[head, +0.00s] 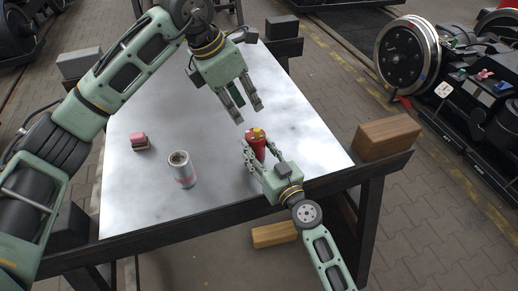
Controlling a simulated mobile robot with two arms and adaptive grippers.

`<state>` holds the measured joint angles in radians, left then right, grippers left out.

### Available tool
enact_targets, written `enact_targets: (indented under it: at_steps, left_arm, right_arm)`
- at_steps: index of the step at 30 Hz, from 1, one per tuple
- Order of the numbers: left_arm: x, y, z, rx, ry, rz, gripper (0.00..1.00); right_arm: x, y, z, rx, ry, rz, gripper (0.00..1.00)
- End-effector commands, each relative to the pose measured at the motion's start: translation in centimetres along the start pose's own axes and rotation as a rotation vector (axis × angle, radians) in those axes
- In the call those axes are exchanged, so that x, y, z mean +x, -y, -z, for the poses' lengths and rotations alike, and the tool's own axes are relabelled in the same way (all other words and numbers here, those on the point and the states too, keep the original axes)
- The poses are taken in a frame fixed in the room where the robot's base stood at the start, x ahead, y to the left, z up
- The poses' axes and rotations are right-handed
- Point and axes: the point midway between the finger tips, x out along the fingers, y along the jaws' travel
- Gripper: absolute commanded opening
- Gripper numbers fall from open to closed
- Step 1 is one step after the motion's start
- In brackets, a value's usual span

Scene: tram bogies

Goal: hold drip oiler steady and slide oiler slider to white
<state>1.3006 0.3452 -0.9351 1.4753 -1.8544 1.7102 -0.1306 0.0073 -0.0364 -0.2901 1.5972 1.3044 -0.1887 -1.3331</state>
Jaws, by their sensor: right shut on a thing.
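The drip oiler (257,146) is a small red body with a yellow top, standing on the light tabletop right of centre. My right gripper (256,150) is shut on it from the front side, its fingers covering parts of its lower body. My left gripper (250,114) is above and behind the oiler, pointing down, its two fingers apart with nothing between them. The oiler slider and any white mark are too small to make out.
A grey cylindrical can (182,170) with a reddish band stands at left on the table (225,205). A small reddish block (139,141) lies farther left. A wooden block (387,136) sits at the right edge.

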Motion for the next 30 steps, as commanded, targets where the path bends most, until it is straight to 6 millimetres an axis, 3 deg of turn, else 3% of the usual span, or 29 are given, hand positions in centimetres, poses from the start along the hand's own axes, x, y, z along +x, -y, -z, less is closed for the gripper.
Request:
enact_targets:
  at_steps: [7,10,15,22,30]
  left_arm:
    - [4.7,3.6,-0.4,-0.038,0.164,0.150,0.00]
    - [6.9,6.3,-0.7,-0.085,0.287,0.252,0.00]
    - [8.8,10.5,-1.2,-0.208,0.496,0.413,0.00]
    - [9.0,14.2,-0.8,-0.452,0.755,0.589,0.00]
    - [7.9,15.3,1.9,-0.835,1.010,0.713,0.00]
  right_arm:
    - [0.0,0.0,0.0,0.000,0.000,0.000,0.15]
    - [0.0,0.0,0.0,0.000,0.000,0.000,0.15]
    - [0.0,0.0,0.0,0.000,0.000,0.000,0.15]
    - [0.0,0.0,0.0,0.000,0.001,0.000,0.15]
    - [0.0,0.0,0.0,0.000,0.001,0.000,0.15]
